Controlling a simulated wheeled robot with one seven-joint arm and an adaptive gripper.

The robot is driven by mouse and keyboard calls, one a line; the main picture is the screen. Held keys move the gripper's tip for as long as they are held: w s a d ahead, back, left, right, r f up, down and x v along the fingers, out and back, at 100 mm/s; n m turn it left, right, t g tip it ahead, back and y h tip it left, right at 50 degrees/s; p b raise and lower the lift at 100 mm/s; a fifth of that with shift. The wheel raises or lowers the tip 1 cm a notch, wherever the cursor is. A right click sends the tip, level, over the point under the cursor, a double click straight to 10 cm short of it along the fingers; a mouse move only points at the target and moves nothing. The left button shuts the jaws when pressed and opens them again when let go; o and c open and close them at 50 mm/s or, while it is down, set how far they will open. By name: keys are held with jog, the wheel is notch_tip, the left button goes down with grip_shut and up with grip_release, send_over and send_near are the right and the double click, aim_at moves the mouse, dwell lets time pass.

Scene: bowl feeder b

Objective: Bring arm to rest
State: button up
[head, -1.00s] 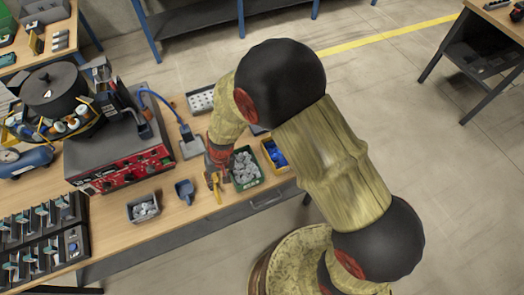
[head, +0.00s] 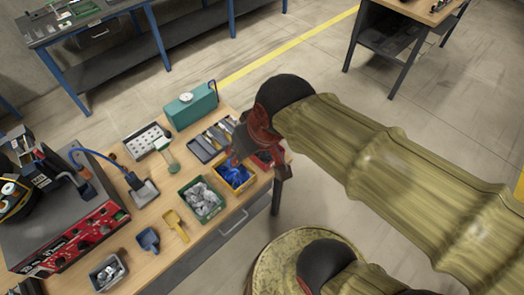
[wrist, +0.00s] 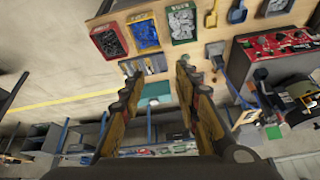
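My arm reaches from the right over the bench in the head view, its wrist beside the yellow bin of blue parts (head: 247,185). My gripper (wrist: 157,72) shows in the wrist view with its two fingers spread apart and nothing between them. In the head view the fingers are mostly hidden or hard to make out against the bins. The bench (head: 150,272) lies below.
A green bin of metal parts (head: 219,206), a yellow scoop (head: 175,222), a blue scoop (head: 147,241) and a grey bin (head: 107,272) stand along the front. A teal box (head: 190,105) and tool tray (head: 207,150) stand behind. Open floor lies right of the bench.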

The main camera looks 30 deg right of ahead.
jog(key=shift+m+t+h, duration=0.3)
jog(key=s+d, duration=0.1)
jog(key=s+r, duration=0.1)
jog(key=s+d, duration=0.1)
jog(key=shift+s+d+r, duration=0.2)
jog(key=shift+d+r, duration=0.05)
jog(key=shift+d, duration=0.1)
